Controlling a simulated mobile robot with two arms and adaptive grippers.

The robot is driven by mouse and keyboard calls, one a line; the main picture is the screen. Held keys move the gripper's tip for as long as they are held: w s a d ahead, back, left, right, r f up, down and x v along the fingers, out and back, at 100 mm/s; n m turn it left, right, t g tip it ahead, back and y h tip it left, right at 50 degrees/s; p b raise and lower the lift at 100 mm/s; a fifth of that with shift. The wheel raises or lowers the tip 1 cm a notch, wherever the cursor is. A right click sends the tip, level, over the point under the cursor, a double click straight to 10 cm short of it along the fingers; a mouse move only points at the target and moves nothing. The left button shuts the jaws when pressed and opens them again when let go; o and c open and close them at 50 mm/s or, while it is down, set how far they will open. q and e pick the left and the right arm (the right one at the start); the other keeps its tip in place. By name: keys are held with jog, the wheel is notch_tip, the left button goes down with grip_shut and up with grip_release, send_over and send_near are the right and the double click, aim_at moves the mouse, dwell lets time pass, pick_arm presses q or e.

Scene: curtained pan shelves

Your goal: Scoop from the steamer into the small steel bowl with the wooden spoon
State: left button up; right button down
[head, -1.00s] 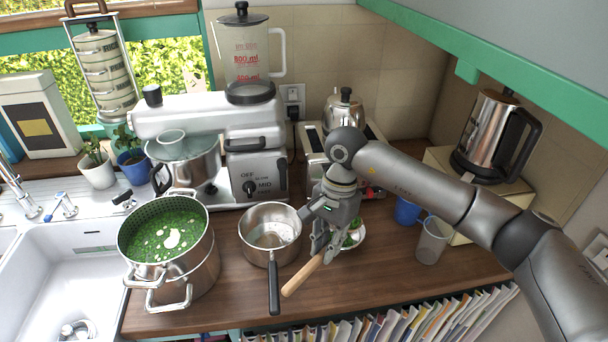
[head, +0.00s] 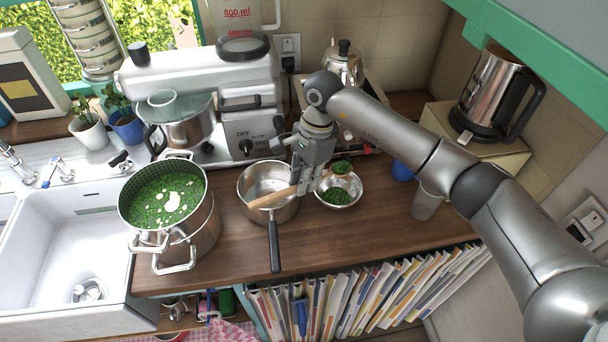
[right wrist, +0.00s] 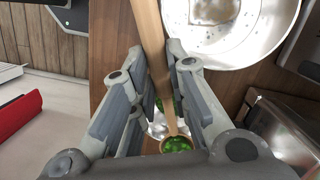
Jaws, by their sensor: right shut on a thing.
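The steamer (head: 209,222) is a tall steel pot at left in the head view, filled with chopped greens and pale bits. The small steel bowl (head: 354,203) stands on the counter right of the saucepan, with greens in it. It shows partly in the right wrist view (right wrist: 157,127). My right gripper (head: 306,184) is shut on the handle of the wooden spoon (head: 268,200). The spoon's handle points left over the saucepan. Its head, with greens on it, is above the far side of the small bowl; it also shows in the right wrist view (right wrist: 150,40). My left gripper is out of view.
A steel saucepan (head: 246,189) stands between steamer and small bowl, its black handle toward the front edge. A stand mixer (head: 200,80) and a kettle (head: 343,65) are behind. A cup (head: 425,203) stands at right. The front right counter is clear.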

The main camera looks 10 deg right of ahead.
jog(key=shift+f, duration=0.3)
jog(key=t+b, duration=0.1)
jog(key=b, duration=0.1)
jog(key=t+b, duration=0.1)
jog(key=b, duration=0.1)
jog(key=shift+s+f+y, duration=0.25)
jog(key=shift+s+y, duration=0.05)
jog(key=shift+y, duration=0.1)
jog(key=shift+r+b, duration=0.1)
jog(key=shift+b, duration=0.4)
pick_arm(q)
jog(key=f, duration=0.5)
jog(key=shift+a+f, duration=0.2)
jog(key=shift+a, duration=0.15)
pick_arm(e)
jog(key=shift+r+t, duration=0.15)
jog(key=shift+t, duration=0.15)
